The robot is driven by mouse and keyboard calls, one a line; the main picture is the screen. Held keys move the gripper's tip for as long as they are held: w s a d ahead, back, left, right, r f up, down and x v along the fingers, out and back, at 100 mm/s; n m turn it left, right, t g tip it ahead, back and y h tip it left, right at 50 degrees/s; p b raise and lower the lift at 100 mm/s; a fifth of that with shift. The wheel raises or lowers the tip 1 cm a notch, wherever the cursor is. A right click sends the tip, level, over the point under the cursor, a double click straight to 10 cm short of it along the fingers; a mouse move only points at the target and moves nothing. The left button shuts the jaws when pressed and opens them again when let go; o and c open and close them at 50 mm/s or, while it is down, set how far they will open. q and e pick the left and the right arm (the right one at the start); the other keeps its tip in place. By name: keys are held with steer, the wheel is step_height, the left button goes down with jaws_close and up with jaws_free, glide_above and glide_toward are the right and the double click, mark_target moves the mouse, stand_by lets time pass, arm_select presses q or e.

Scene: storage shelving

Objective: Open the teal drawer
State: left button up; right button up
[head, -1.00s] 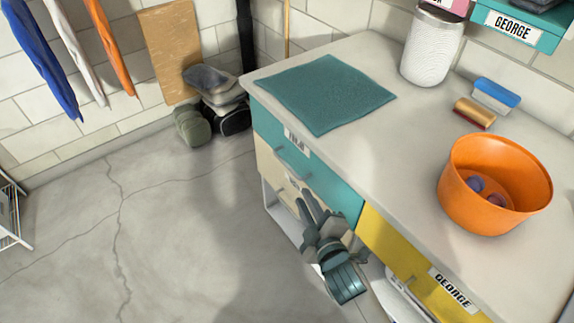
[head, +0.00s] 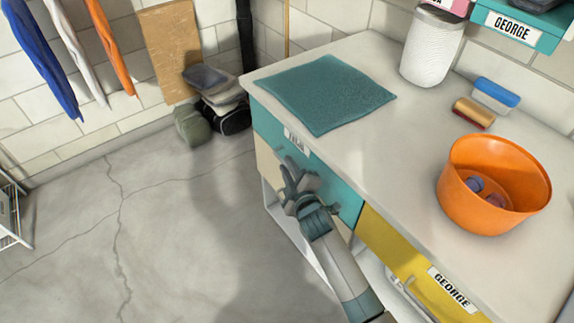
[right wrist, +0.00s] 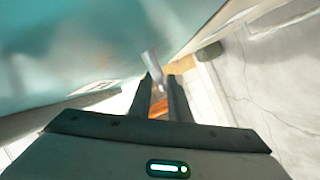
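The teal drawer (head: 335,184) is the top left drawer of the cabinet. Its front looks flush with the cabinet, and it bears a white label (head: 297,142). My right gripper (head: 286,172) is at the drawer front, with its fingers spread, and it hides the handle in the head view. In the right wrist view, the teal front (right wrist: 70,50) fills the upper left. A grey bar, apparently the handle (right wrist: 152,62), shows at the gap between the fingertips of my right gripper (right wrist: 161,78). Contact cannot be told. My left gripper is out of view.
A yellow drawer (head: 405,262) is to the right of the teal one. The countertop holds a teal mat (head: 325,92), an orange pot (head: 470,205) and a white canister (head: 431,48).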

steer(key=shift+w+a+f, duration=0.1)
steer(key=shift+w+a, duration=0.05)
steer(key=shift+w, duration=0.4)
steer(key=shift+c, duration=0.3)
jaws_close()
